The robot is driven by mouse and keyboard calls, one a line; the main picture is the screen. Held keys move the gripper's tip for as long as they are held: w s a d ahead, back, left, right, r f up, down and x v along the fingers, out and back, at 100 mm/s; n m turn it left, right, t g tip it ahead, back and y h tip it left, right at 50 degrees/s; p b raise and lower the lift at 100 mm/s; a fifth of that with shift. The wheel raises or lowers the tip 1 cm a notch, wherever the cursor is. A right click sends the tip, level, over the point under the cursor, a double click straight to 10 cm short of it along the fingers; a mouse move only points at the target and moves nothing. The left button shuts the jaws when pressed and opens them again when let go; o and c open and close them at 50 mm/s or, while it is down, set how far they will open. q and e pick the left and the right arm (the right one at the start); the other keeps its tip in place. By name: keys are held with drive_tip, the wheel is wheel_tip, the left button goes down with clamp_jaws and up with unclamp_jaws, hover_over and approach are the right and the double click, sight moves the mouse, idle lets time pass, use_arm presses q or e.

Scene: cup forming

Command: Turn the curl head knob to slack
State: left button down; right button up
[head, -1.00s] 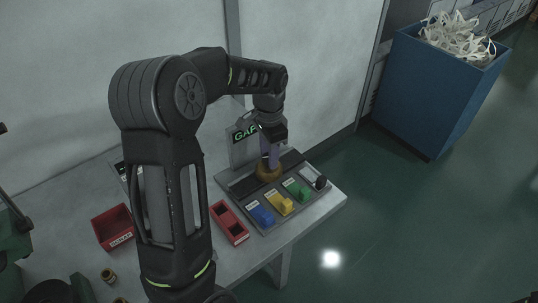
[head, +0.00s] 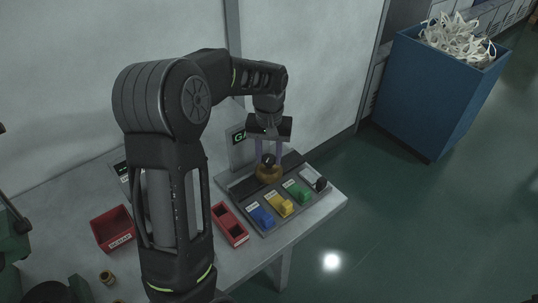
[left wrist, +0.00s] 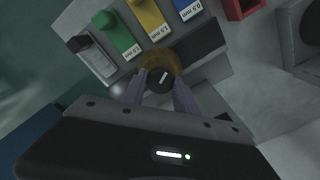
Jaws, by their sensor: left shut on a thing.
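The black knob (head: 268,160) with a brass-coloured ring at its base stands on the grey panel (head: 230,186) at the table's far end. In the left wrist view the knob (left wrist: 159,82) shows a short white pointer line, slightly tilted, and the ring (left wrist: 172,60) shows behind it. My left gripper (head: 268,158) points down over it, with one pale purple finger on each side. In the left wrist view the gripper (left wrist: 160,88) is shut on the knob. No slack marking is readable. My right gripper is not in view.
Blue (head: 262,216), yellow (head: 280,205) and green (head: 299,191) blocks and a black piece (head: 320,184) sit along the panel's front. A red two-slot holder (head: 230,224) and a red bin (head: 113,229) stand left. A blue crate (head: 425,95) stands on the floor.

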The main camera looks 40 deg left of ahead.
sight(269, 157)
use_arm(q)
drive_tip(key=n, duration=0.6)
drive_tip(key=shift+r, duration=0.1)
idle(0.3)
drive_tip(key=c, duration=0.9)
unclamp_jaws()
drive_tip(key=shift+c, duration=0.2)
wheel_tip(269, 157, up, 8)
drive_tip(key=shift+f, duration=0.15)
